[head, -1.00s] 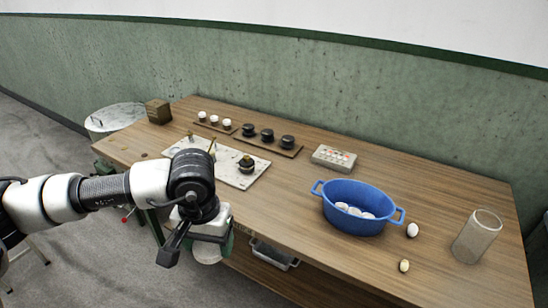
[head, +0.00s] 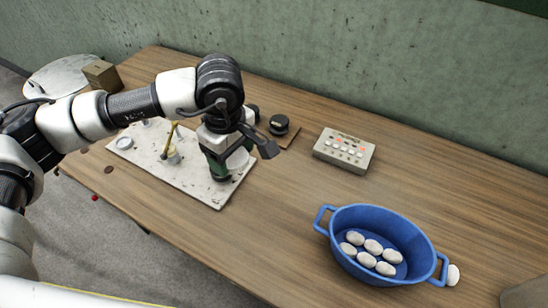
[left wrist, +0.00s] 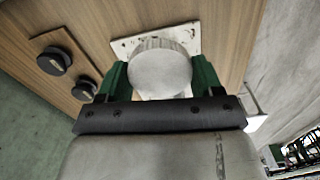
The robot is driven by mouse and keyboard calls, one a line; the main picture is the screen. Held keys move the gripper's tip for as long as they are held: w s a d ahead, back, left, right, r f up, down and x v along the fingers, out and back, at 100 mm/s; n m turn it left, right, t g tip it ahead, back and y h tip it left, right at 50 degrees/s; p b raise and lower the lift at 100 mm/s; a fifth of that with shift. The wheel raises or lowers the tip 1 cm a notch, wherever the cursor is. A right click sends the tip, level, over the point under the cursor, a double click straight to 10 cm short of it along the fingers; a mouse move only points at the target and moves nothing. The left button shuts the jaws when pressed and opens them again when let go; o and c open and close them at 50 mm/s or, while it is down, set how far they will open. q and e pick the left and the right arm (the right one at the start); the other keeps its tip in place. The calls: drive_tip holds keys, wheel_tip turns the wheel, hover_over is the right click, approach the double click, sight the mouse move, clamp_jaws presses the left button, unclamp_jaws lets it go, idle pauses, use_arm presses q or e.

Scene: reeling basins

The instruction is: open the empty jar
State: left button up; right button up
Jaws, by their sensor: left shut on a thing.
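My left gripper (head: 222,172) is over the right end of the white slab (head: 205,196) in the head view. In the left wrist view its green fingers (left wrist: 160,80) are shut on a pale round lid-like piece (left wrist: 160,72) with a ribbed side. The slab shows beyond it. Whether this piece sits on a jar, and whether anything is inside, I cannot tell. In the head view the hand mostly hides it. A small pale pot (head: 173,157) with a brass stick and a round whitish dish (head: 124,143) stand on the slab. My right gripper is not in view.
A blue two-handled basin (head: 345,222) holds several white cocoons, with another beside it. A button box (head: 344,150) stands at the back. A black round piece (head: 278,124) sits on a wooden board behind my gripper. The tabletop between slab and basin is clear.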

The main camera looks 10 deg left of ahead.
use_arm(q)
drive_tip(key=s+d+f+n+b, duration=0.1)
drive_tip(key=d+n+b, duration=0.1)
drive_tip(key=d+n, duration=1.15)
drive_tip(key=s+d+n+b, duration=0.15)
drive_tip(key=d+n, duration=0.55)
drive_tip(key=n, duration=1.3)
hover_over(284, 186)
wheel_tip(284, 186, down, 7)
drive_tip(key=shift+r+p, duration=0.15)
drive_tip(key=shift+p, duration=0.25)
wheel_tip(284, 186, down, 4)
drive_tip(key=shift+r, duration=0.1)
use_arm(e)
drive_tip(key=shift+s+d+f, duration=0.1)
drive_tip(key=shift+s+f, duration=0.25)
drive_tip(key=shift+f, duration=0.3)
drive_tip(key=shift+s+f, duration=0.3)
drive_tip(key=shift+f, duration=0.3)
